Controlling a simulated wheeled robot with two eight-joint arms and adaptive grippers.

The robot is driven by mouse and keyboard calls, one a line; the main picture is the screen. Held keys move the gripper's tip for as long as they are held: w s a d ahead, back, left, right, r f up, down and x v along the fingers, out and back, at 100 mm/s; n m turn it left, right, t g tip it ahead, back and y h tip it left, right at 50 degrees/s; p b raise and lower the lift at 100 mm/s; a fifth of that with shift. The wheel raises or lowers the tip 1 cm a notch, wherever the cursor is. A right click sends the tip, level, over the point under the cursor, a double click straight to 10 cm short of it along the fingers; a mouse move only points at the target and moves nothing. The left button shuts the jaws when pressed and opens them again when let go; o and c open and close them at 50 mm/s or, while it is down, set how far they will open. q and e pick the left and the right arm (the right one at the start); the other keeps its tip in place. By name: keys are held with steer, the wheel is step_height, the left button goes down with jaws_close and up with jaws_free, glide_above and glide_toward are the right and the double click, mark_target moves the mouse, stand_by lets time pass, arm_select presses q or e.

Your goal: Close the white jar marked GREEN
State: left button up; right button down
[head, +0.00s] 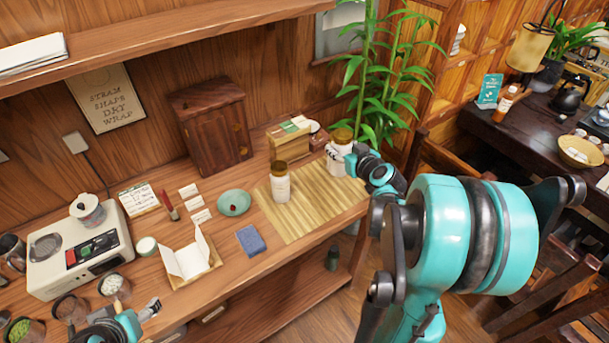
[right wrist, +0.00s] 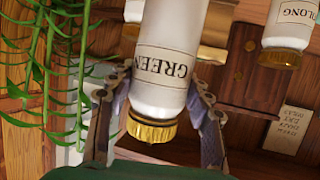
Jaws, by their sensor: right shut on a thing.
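The white jar marked GREEN (right wrist: 166,62) fills the middle of the right wrist view, which is upside down. Its gold lid (right wrist: 151,130) sits on its mouth, and I cannot tell how tightly. In the head view the jar (head: 340,162) is at the back right of the bamboo mat (head: 300,212), partly hidden by my gripper. My right gripper (right wrist: 162,77) is shut on the jar's body, one finger on each side. My left gripper (head: 153,306) is low at the left of the head view, away from the jars; its jaws are too small to judge.
A second white jar (head: 281,187) with a gold lid stands on the mat's left part; its partly visible label (right wrist: 295,13) ends in OLONG. A teal bowl (head: 234,202), blue cloth (head: 251,241) and wooden cabinet (head: 212,127) are left of the mat. A plant (head: 385,85) stands behind. The mat's front is clear.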

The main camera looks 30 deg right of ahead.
steer(key=shift+d, duration=0.2)
steer(key=shift+a+r, duration=0.1)
steer(key=w+a+f+b, duration=0.4)
steer(key=w+a+f, duration=0.2)
steer(key=w, duration=0.4)
steer(key=shift+f, duration=0.55)
step_height(320, 180, down, 4)
steer(key=shift+f+b, duration=0.1)
steer(key=shift+b, duration=1.05)
